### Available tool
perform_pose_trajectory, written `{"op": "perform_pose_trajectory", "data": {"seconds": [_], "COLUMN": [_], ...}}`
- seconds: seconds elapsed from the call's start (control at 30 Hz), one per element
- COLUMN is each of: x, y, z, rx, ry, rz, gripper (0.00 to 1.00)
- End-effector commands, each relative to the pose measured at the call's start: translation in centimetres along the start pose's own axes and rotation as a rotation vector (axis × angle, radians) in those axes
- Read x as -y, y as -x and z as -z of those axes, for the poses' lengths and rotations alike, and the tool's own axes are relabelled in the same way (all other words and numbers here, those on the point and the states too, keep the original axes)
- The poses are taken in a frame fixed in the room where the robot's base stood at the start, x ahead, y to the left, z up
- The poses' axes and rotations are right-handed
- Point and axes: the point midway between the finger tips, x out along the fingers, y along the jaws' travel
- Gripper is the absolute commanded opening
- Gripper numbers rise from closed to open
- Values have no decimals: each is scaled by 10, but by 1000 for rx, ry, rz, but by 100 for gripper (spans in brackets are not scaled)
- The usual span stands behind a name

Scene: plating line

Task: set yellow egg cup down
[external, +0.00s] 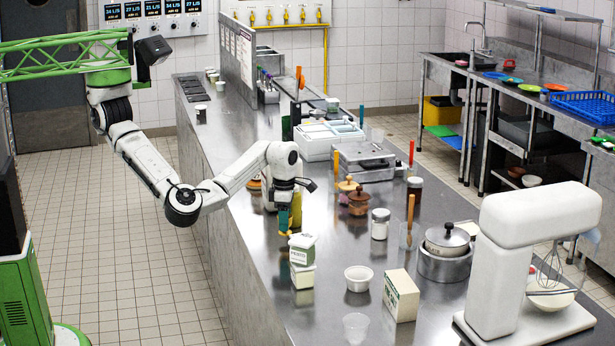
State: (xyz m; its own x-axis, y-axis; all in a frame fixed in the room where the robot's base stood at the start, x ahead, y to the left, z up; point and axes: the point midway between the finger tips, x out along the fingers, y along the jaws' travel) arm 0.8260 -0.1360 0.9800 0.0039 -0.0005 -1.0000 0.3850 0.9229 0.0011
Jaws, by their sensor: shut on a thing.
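My gripper (288,212) points down over the near left part of the steel counter, left of the jars. A small yellow piece, which appears to be the yellow egg cup (296,211), shows at its fingers, and the gripper is shut on it. A teal-green part shows beside the yellow. The fingers and wrist hide much of the cup. I cannot tell whether its foot touches the counter.
A white bowl (358,279), a carton (401,296) and a clear cup (355,328) stand nearer.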

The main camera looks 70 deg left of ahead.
Motion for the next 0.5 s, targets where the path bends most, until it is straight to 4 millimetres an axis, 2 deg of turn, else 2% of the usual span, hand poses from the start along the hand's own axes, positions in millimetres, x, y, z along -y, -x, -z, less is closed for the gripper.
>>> {"op": "perform_pose_trajectory", "data": {"seconds": [0.2, 0.5], "x": [0, 0], "y": [-25, -28], "z": [2, 2], "rx": [-3, -1], "ry": [-1, 0], "rz": [0, 0], "gripper": [19, 19]}}
